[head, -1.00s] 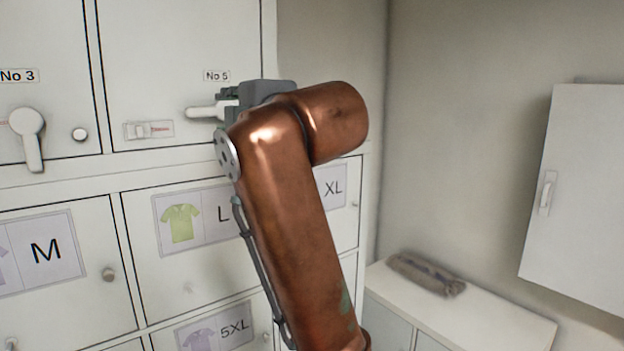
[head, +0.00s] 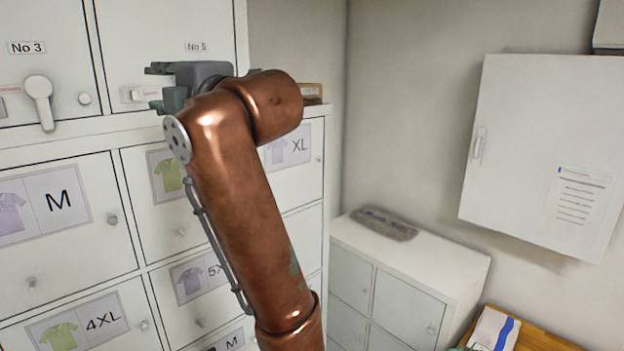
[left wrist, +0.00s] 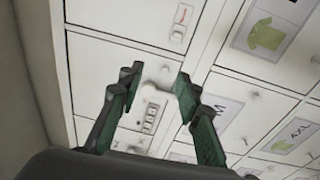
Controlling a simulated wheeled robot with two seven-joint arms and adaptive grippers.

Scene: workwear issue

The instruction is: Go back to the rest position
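My left arm rises from the bottom of the head view, and my left gripper (head: 156,87) points left in front of the No 5 locker door (head: 160,40). Its fingers are spread with nothing between them. In the left wrist view the left gripper (left wrist: 157,90) is also open, its dark green fingers wide apart. White locker fronts and a pale handle (left wrist: 150,93) show behind the gap, apparently not gripped. The No 5 door's lever handle is hidden behind the gripper in the head view. My right gripper is not in view.
A No 3 door with a lever handle (head: 39,92) is at the left. Labelled size drawers (head: 60,240) lie below. A low white cabinet (head: 400,255) bearing a folded grey item (head: 384,222) and a white wall box (head: 535,130) stand right. A wooden surface (head: 535,338) shows bottom right.

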